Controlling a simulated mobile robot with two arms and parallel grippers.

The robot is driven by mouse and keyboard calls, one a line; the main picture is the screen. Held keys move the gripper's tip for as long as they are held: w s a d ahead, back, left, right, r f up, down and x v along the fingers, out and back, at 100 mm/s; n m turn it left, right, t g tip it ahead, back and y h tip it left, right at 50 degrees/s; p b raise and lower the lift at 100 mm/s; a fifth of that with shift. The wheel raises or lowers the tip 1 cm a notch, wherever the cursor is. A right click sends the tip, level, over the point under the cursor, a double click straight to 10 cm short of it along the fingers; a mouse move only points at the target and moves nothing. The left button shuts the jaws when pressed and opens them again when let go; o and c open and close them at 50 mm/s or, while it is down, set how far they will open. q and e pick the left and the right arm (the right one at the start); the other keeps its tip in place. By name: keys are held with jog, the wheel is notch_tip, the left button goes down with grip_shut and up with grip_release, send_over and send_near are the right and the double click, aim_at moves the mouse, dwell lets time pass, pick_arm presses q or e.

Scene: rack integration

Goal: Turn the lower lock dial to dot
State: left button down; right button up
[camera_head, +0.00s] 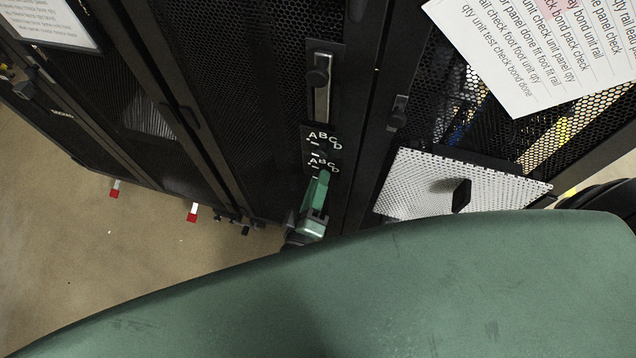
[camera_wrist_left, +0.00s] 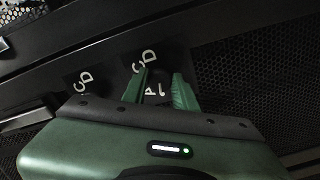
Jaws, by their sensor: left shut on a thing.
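A black lock plate (camera_head: 321,148) on the rack door carries two dials, one above the other, each with white letters A, B, C, D around it. The lower lock dial is largely hidden by my left gripper (camera_head: 322,177) in the head view. In the left wrist view, the lower dial (camera_wrist_left: 159,76) is a dark shape between the two green fingers of my left gripper (camera_wrist_left: 162,86), which is shut on it. The letters C, D and A show beside the fingers. The dial's pointer direction cannot be made out. The upper dial (camera_head: 318,146) is free. My right gripper is not in view.
A neighbouring door has a small latch (camera_head: 398,112). A white perforated panel (camera_head: 415,184) with a black knob juts out at right. A printed sheet (camera_head: 540,55) hangs upper right. Floor is open at left.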

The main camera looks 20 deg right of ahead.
pick_arm(q)
jog(key=shift+n, duration=0.3)
jog(key=c, duration=1.1)
grip_release()
jog(key=v, duration=0.7)
jog(key=shift+s+a+b, duration=0.25)
jog(key=shift+s+b, duration=0.05)
jog(key=shift+s, duration=0.05)
jog(key=shift+f, duration=0.1)
